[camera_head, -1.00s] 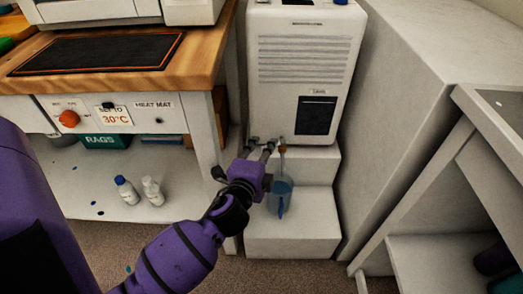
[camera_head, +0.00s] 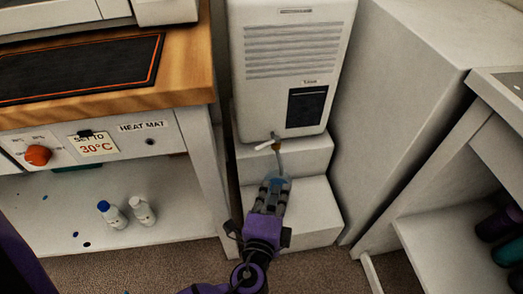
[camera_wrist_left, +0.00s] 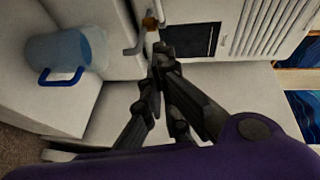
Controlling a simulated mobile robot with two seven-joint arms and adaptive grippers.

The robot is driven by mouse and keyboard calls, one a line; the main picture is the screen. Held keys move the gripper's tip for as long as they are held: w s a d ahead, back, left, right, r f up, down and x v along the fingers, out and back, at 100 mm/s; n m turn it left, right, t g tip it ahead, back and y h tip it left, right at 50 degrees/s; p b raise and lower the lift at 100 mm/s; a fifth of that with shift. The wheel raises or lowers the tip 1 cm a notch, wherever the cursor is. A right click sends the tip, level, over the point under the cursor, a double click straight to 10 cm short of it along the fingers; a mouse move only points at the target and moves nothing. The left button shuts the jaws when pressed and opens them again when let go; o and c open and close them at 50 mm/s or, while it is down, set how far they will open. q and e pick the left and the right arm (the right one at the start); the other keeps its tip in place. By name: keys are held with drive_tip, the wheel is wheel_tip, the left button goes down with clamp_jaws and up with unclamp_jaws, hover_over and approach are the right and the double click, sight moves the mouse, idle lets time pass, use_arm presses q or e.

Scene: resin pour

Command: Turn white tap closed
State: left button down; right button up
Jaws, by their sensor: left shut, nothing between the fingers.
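The white tap (camera_head: 264,145) sits at the foot of the white dehumidifier, with its lever sticking out to the left of a brown fitting (camera_head: 276,147). In the left wrist view the white tap (camera_wrist_left: 132,50) shows beside the brown fitting (camera_wrist_left: 150,23). My left gripper (camera_head: 277,183) is below the tap and apart from it in the head view, shut and empty. In the left wrist view its fingers (camera_wrist_left: 162,60) point up towards the tap. A clear jug (camera_wrist_left: 65,48) with a blue handle stands on the lower step; the gripper partly hides it in the head view. My right gripper is not in view.
The dehumidifier (camera_head: 290,65) stands on a stepped white block (camera_head: 312,215). A bench with a heat mat (camera_head: 80,70) is at left, with two small bottles (camera_head: 125,213) on its lower shelf. A white cabinet (camera_head: 400,100) closes in the right.

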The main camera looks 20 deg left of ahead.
use_arm(q)
drive_tip(key=b, duration=0.1)
approach(267, 144)
drive_tip(key=shift+n, duration=0.3)
drive_tip(key=w+d, duration=0.2)
drive_tip(key=d, duration=0.1)
drive_tip(key=w+d, duration=0.1)
drive_tip(key=d, duration=0.1)
drive_tip(key=shift+w+d+f, duration=0.15)
drive_tip(key=shift+w+f, duration=0.2)
drive_tip(key=shift+w, duration=0.05)
drive_tip(key=shift+w+a+f+b, duration=0.25)
drive_tip(key=shift+w+a, duration=0.25)
drive_tip(key=shift+a, duration=0.35)
drive_tip(key=shift+w+a+f+b, duration=0.2)
drive_tip(key=shift+w+a, duration=0.3)
drive_tip(key=shift+a, duration=0.35)
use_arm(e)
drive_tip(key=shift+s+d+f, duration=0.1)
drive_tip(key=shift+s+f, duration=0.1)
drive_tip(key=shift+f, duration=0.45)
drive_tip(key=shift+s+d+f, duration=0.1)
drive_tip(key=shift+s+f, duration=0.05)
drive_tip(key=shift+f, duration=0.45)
use_arm(q)
drive_tip(key=shift+a, duration=0.1)
